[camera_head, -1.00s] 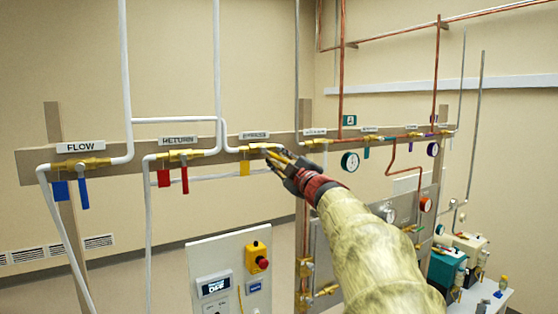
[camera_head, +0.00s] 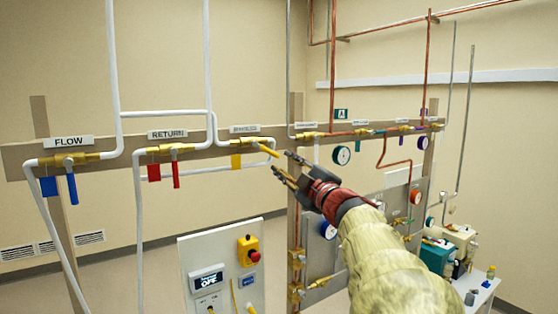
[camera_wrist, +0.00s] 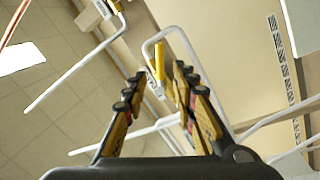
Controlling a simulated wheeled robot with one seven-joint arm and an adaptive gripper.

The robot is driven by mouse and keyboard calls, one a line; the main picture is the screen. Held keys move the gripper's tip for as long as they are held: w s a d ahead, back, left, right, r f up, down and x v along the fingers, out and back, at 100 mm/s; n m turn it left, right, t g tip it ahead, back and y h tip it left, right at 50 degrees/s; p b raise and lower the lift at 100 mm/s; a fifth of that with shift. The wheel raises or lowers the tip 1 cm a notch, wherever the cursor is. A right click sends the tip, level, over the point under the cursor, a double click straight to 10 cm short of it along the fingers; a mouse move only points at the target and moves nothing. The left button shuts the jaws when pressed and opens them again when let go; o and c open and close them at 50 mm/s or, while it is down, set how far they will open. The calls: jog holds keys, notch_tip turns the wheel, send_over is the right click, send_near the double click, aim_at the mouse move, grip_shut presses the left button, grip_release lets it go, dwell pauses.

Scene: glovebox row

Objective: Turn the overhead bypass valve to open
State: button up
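The bypass valve (camera_head: 250,144) is a brass body on the wooden rail, third from the left, under a blurred label (camera_head: 244,129). Its yellow lever handle (camera_head: 267,150) points right and slightly down, unlike the hanging flow and return levers. A yellow tag (camera_head: 236,161) hangs below the valve. My gripper (camera_head: 283,163) is just right of the lever's end, open and empty, with a gap between them. In the wrist view, the yellow lever (camera_wrist: 158,62) shows beyond and between the spread fingertips (camera_wrist: 156,78).
The flow valve's blue lever (camera_head: 71,187) and the return valve's red lever (camera_head: 176,174) hang down at the left. White pipes (camera_head: 212,65) run around the valves. A control panel (camera_head: 222,270) with a red button stands below. Gauges and copper pipes are at the right.

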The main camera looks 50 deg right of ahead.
jog(key=shift+v, duration=0.75)
jog(key=shift+c, duration=0.4)
